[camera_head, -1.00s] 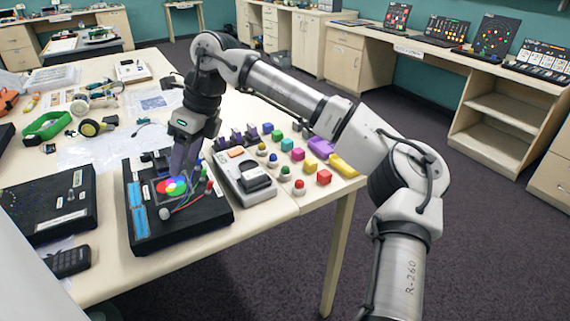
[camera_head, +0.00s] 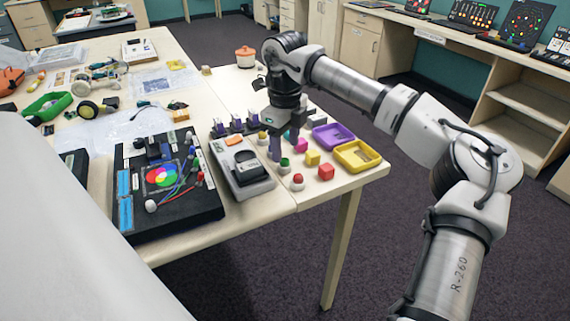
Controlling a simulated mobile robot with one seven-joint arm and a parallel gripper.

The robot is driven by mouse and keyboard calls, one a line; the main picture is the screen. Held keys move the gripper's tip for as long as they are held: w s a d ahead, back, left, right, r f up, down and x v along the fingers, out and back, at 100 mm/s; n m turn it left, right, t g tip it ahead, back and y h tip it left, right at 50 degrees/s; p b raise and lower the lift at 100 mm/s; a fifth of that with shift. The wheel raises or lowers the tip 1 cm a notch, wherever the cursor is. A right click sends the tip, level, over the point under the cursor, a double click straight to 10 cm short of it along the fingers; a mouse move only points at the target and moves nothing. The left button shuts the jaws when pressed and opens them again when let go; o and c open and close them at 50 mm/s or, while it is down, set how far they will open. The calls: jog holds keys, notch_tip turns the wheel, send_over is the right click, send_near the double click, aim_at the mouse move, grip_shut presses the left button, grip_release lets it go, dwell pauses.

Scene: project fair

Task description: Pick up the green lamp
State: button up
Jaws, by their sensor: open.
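The green lamp (camera_head: 284,164) is a small green dome on a white base. It stands on the right part of the table among other small lamps and coloured blocks, just right of the grey device. My gripper (camera_head: 285,152) points down over this cluster, with its two purple-grey fingers apart. The fingertips are close to the green lamp, one to its left and one behind it to the right. I cannot tell whether they touch it or are level with it. Nothing is seen held.
A red lamp (camera_head: 297,182) stands in front, with a yellow block (camera_head: 312,158) and red block (camera_head: 326,172) to the right. A purple tray (camera_head: 333,132) and yellow tray (camera_head: 366,167) lie near the right edge. The grey device (camera_head: 252,186) and black board (camera_head: 186,218) are left.

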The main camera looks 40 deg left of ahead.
aim_at(285, 158)
jog(key=shift+w+a+f+p, duration=0.15)
jog(key=shift+f+p, duration=0.25)
jog(key=shift+f, duration=0.95)
jog(key=shift+a+f+p, duration=0.1)
jog(key=shift+f+p, duration=0.3)
jog(key=shift+f, duration=0.9)
jog(key=c, duration=1.1)
jog(key=shift+o, duration=0.2)
jog(key=shift+r, duration=0.1)
